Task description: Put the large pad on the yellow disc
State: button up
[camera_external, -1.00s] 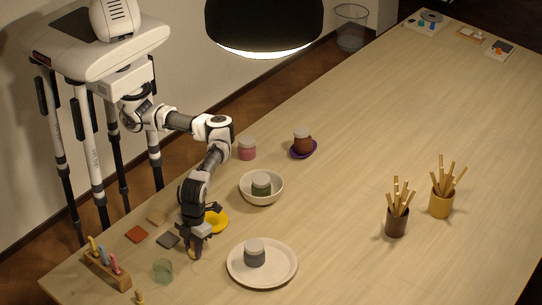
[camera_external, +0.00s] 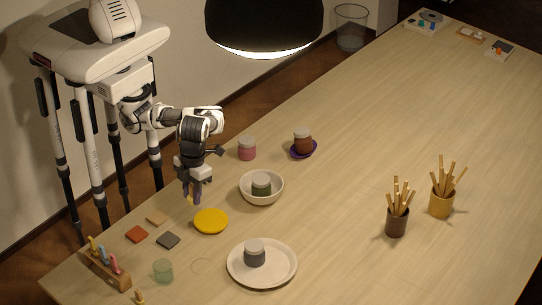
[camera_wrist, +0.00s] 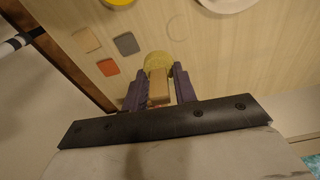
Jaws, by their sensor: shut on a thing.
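My gripper (camera_external: 192,196) is shut on a small tan block; in the wrist view the fingers (camera_wrist: 159,90) clasp it on both sides. A rounded, speckled yellow pad (camera_wrist: 157,60) shows just beyond the block and seems joined to it; I take this as the large pad. In the external view the held thing is mostly hidden by the fingers. The yellow disc (camera_external: 210,221) lies flat on the table, bare, in front of and to the right of my gripper. Its edge also shows at the top of the wrist view (camera_wrist: 118,2).
Red (camera_external: 136,234), tan (camera_external: 157,219) and dark grey (camera_external: 168,240) squares lie left of the disc. A bowl (camera_external: 261,199) holding a jar stands right of it, and a plate (camera_external: 240,281) with a jar in front.

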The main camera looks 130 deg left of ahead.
jog(key=s+a+r+m+p, duration=0.2)
jog(key=s+a+m, duration=0.25)
jog(key=a, duration=0.65)
jog(key=p, duration=0.1)
send_over(208, 221)
jog(key=shift+n+g, duration=0.3)
jog(key=shift+n, duration=0.15)
jog(key=f, duration=1.5)
jog(key=shift+a+f, duration=0.3)
jog(key=shift+f+p, duration=0.4)
jog(key=shift+f, duration=1.75)
jog(key=shift+f, duration=0.15)
jog(key=o, duration=0.9)
jog(key=shift+o, duration=0.2)
notch_tip(208, 221, up, 12)
jog(key=a+b, duration=0.1)
jog(key=shift+w+a+b, duration=0.2)
jog(key=shift+w+b, duration=0.1)
jog(key=shift+b, duration=0.05)
